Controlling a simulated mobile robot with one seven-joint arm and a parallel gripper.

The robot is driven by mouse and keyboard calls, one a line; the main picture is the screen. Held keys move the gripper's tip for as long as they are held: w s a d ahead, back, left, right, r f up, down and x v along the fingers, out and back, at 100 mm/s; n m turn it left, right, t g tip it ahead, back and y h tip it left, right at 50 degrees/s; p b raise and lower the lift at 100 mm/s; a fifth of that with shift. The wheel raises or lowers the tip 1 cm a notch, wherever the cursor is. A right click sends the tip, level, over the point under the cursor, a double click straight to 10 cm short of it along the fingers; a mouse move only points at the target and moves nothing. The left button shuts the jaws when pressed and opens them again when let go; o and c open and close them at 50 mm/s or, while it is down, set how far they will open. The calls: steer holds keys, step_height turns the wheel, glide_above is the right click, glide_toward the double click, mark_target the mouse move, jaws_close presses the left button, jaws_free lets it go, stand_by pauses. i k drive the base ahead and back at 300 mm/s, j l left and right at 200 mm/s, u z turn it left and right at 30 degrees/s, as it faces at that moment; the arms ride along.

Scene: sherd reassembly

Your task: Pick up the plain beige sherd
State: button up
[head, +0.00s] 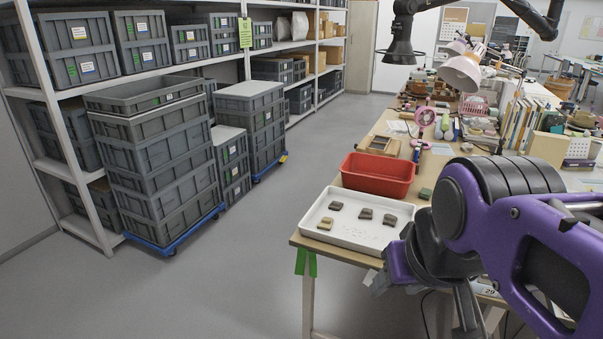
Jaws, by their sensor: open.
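The plain beige sherd (325,223) lies flat at the near left of a white tray (345,238) on the table's front corner. Three darker sherds lie farther back in the tray: a left one (336,205), a middle one (366,213) and a right one (390,219), which looks brown at its lower edge. My gripper (422,288) hangs at the tray's right front side, apart from the beige sherd and to its right. It is open, with no sherd seen in it. My purple arm hides part of the table and the tray's right end.
A red bin (378,175) stands right behind the tray. A small green block (425,193) lies right of the bin. Books, a lamp (462,72) and tools crowd the table farther back. Stacked grey crates (160,160) stand at left; the floor between is clear.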

mark_target(325, 224)
steer(key=k+z, duration=0.15)
steer(key=z, duration=0.9)
steer(key=j+z, duration=0.1)
steer(key=z, duration=1.2)
steer(key=k+j, duration=0.1)
steer(key=j, duration=0.35)
steer(key=k+j, duration=0.1)
steer(key=j, duration=0.85)
steer(key=k+j, duration=0.15)
steer(key=j, duration=0.3)
steer(key=k+j, duration=0.1)
steer(key=j, duration=0.35)
steer(key=k+j, duration=0.1)
steer(key=j, duration=0.35)
steer(key=j+z, duration=0.1)
steer(key=j, duration=0.35)
steer(key=k, duration=0.05)
